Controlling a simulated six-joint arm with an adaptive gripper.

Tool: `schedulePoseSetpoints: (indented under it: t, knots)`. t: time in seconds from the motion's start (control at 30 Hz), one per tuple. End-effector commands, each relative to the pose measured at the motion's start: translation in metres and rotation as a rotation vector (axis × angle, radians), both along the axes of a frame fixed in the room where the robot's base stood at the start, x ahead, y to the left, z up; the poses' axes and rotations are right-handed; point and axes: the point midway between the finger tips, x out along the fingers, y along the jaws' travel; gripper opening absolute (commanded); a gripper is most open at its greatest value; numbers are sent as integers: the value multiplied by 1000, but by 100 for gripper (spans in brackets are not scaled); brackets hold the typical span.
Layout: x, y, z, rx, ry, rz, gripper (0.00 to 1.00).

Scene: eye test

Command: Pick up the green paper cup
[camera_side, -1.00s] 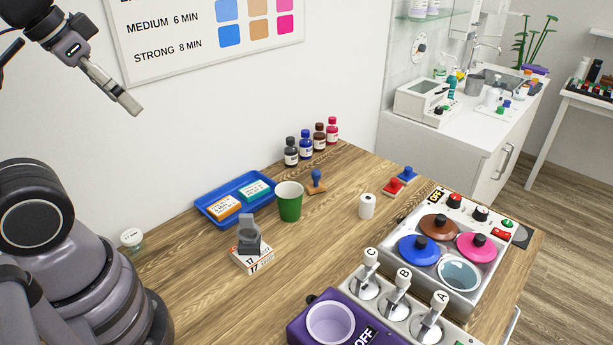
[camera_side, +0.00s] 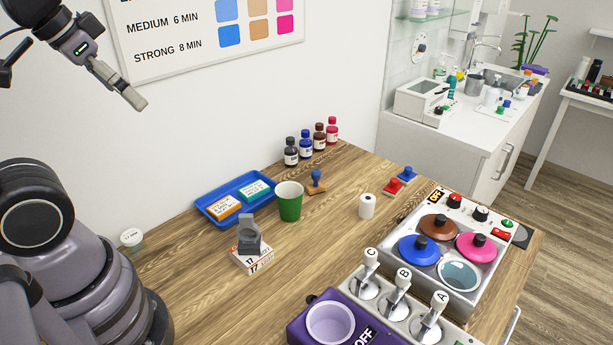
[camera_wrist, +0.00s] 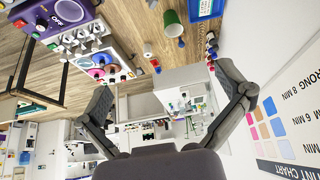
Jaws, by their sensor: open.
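The green paper cup (camera_side: 290,203) stands upright on the wooden table in the side view, just right of the blue tray. Its white inside shows at the top. In the wrist view the green cup (camera_wrist: 172,22) is near the top edge, beyond the fingers. My gripper (camera_side: 136,100) is high in the air at the upper left of the side view, well apart from the cup. In the wrist view my gripper (camera_wrist: 172,105) has its two fingers wide apart with nothing between them.
The blue tray (camera_side: 206,209) holds two boxes. A grey holder (camera_side: 250,238) on a small box stands in front of the cup. A blue-handled stamp (camera_side: 316,183) lies close right of the cup, a white roll (camera_side: 367,206) further right. Several bottles (camera_side: 305,146) stand behind.

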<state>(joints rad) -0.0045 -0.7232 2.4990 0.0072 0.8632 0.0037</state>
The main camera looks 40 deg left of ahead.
Motion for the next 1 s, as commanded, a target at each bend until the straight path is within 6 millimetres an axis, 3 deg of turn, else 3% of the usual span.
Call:
schedulePoseSetpoints:
  t: [0.13,0.27,0.4,0.6,0.8,1.0]
  knots:
    - [49,10,-10,44,-33,-4,100]
    - [114,25,-32,102,-98,-34,100]
    - [177,38,-69,148,-176,-89,100]
    - [242,49,-140,158,-296,-183,100]
    - [270,48,-221,100,-430,-250,100]
    - [263,42,-291,2,-577,-250,100]
